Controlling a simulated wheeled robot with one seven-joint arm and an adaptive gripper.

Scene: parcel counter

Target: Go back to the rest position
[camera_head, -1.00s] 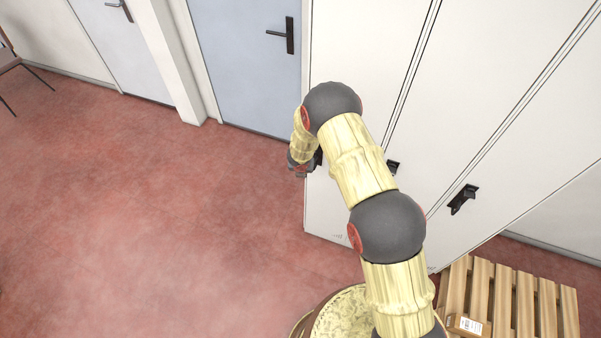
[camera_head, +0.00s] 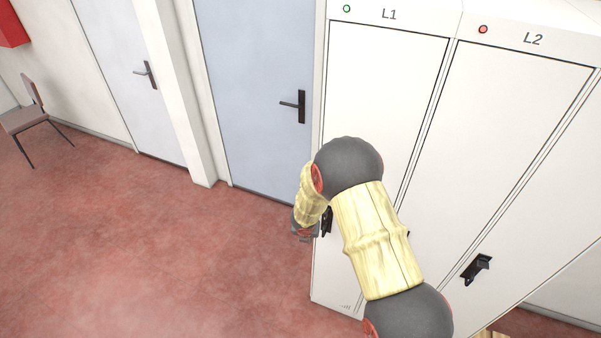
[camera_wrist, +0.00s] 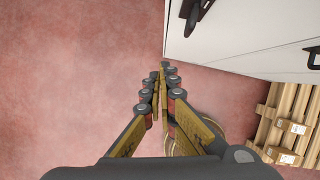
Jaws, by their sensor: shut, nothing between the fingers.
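My gripper (camera_wrist: 161,72) is shut and empty in the wrist view, its fingertips together above the red floor. In the head view my arm reaches up in front of the lockers and mostly hides the gripper, whose dark end shows beside the left locker's edge. Locker L1 (camera_head: 385,75) has a green light and its door looks closed. Locker L2 (camera_head: 515,110) has a red light and its door looks closed. A black handle (camera_wrist: 200,12) is to the right of the fingertips in the wrist view, apart from them.
A wooden pallet (camera_wrist: 272,125) with small parcels (camera_wrist: 290,128) stands at the right in the wrist view. A blue-grey door (camera_head: 255,90) and a chair (camera_head: 27,118) are behind to the left. The red floor (camera_head: 120,250) at left is clear.

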